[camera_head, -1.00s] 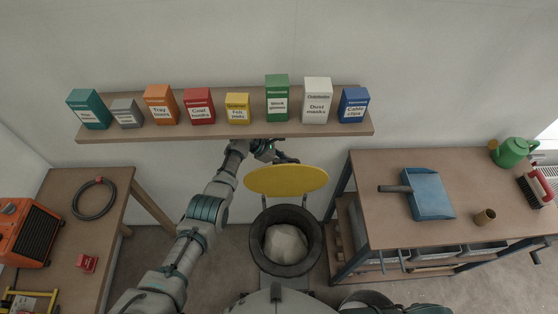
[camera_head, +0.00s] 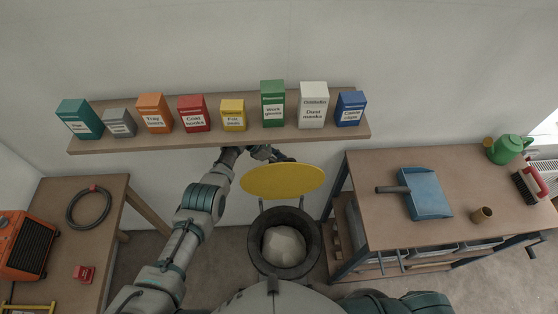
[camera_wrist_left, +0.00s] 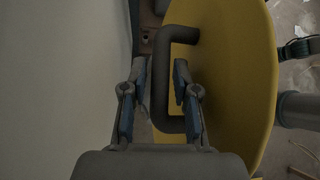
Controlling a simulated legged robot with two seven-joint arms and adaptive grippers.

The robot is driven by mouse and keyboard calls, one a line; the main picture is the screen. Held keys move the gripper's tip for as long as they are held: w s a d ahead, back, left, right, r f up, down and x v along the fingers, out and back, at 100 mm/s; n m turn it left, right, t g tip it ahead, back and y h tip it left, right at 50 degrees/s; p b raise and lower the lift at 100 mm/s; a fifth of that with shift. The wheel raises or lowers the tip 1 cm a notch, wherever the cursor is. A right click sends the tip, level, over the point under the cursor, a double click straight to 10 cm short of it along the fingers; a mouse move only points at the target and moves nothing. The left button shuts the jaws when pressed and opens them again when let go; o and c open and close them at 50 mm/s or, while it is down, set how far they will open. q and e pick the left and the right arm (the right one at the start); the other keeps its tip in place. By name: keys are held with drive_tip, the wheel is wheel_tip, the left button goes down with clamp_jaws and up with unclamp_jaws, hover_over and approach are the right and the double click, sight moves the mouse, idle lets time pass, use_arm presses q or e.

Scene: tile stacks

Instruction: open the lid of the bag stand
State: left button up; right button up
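The bag stand (camera_head: 312,245) is a dark round ring holding a pale bag (camera_head: 284,246). Its yellow lid (camera_head: 283,181) stands raised behind the ring, so the ring's mouth is uncovered. My left gripper (camera_head: 278,155) is behind the lid, below the wall shelf, partly hidden. In the left wrist view the lid (camera_wrist_left: 235,80) shows its face with a dark bracket-shaped handle (camera_wrist_left: 161,80). The left fingers (camera_wrist_left: 160,88) are apart, one on each side of the handle's bar, with gaps visible. My right gripper is not in view.
A wall shelf (camera_head: 225,139) with several labelled boxes runs just above the left gripper. A workbench (camera_head: 380,230) with a blue dustpan (camera_head: 427,194) stands close on the right. A left table (camera_head: 105,235) holds a cable coil and an orange heater (camera_head: 24,245).

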use_arm(q)
drive_tip(key=shift+w+a+r, duration=0.15)
drive_tip(key=shift+a+r, duration=0.15)
drive_tip(key=v, duration=0.7)
idle(0.5)
